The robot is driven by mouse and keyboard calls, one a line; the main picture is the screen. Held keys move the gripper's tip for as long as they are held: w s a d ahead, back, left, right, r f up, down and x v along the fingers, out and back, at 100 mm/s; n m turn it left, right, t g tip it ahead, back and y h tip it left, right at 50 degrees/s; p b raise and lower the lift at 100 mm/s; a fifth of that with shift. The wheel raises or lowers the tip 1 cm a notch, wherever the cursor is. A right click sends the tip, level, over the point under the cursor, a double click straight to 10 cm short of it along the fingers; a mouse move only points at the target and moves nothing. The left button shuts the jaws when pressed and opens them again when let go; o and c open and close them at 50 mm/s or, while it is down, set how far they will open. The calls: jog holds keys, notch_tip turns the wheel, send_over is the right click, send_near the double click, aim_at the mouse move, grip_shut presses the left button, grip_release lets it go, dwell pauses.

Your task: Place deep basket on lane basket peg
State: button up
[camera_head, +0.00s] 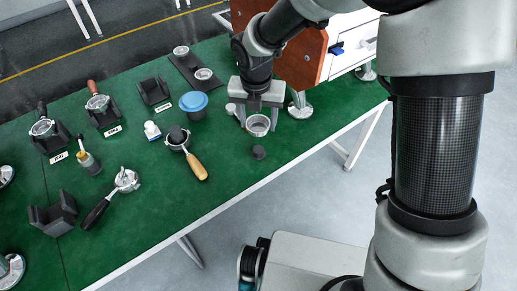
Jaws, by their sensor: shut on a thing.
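My gripper (257,116) points down over the green table near its front edge. It is shut on a silver metal basket (258,126), which hangs at the fingertips. Whether the basket touches the table is hard to tell. A short dark round piece (258,152) stands on the table just in front of the basket, apart from it in the picture. I cannot tell for sure whether this is the lane basket peg. A black tray (190,66) at the back holds two other silver baskets (181,50).
A wooden-handled portafilter (189,155) lies further left, with several black stands and portafilters beyond. A wood-sided machine (300,50) stands behind on the right. The table front right is mostly clear.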

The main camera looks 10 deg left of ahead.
aim_at(259, 148)
notch_tip(259, 148, down, 9)
jog(key=b, duration=0.2)
jog(key=shift+f+b, duration=0.15)
jog(key=shift+b, duration=0.25)
jog(key=shift+f, duration=0.2)
jog(key=o, duration=1)
jog(key=shift+r, duration=0.1)
